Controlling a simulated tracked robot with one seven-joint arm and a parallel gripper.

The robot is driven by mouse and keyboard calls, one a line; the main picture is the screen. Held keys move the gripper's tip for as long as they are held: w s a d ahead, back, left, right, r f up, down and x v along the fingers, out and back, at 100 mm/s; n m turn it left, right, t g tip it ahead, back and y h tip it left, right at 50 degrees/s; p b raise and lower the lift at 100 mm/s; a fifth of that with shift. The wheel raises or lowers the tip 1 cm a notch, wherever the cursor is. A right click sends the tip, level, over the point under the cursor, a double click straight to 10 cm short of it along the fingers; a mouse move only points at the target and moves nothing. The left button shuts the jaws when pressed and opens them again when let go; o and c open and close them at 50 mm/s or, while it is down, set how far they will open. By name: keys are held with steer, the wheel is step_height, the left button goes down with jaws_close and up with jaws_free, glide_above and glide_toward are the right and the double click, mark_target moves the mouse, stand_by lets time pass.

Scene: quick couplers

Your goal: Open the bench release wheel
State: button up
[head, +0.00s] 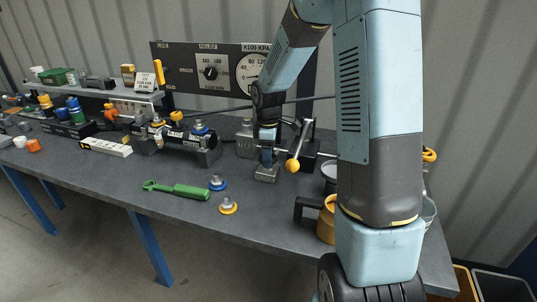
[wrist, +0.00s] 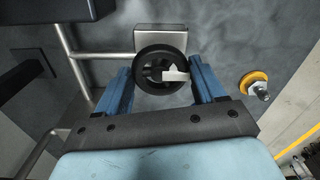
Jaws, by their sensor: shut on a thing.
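The bench release wheel (wrist: 139,60) is a dark ring with a pale lever-like piece across its middle, seen in the wrist view in front of a grey metal block. My gripper (wrist: 161,76) has its two blue fingers on either side of the wheel and is shut on it. In the head view my gripper (head: 267,152) points down at the bench's rear middle, above a small grey block (head: 265,175). The wheel cannot be made out there, hidden by my gripper.
Metal tubes (wrist: 76,66) run close left of my gripper. A yellow-knobbed lever (head: 292,165) stands just right of it. A gauge panel (head: 210,70) stands behind.

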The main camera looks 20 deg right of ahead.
steer(key=shift+r, duration=0.1)
steer(key=o, duration=1)
steer(key=shift+o, duration=0.2)
step_height(320, 180, up, 14)
steer(key=shift+f, duration=0.2)
stand_by(0.3)
steer(key=s+r+m+t, duration=0.2)
steer(key=s+r+m, duration=0.1)
steer(key=s, duration=0.6)
steer(key=s+r+m+t, duration=0.1)
steer(key=s+r+m, duration=0.2)
steer(key=s, duration=0.6)
steer(key=s+r+m+t, duration=0.2)
steer(key=s+r+m, duration=0.1)
steer(key=s+m, duration=0.4)
steer(key=s, duration=0.3)
steer(key=shift+t, duration=0.3)
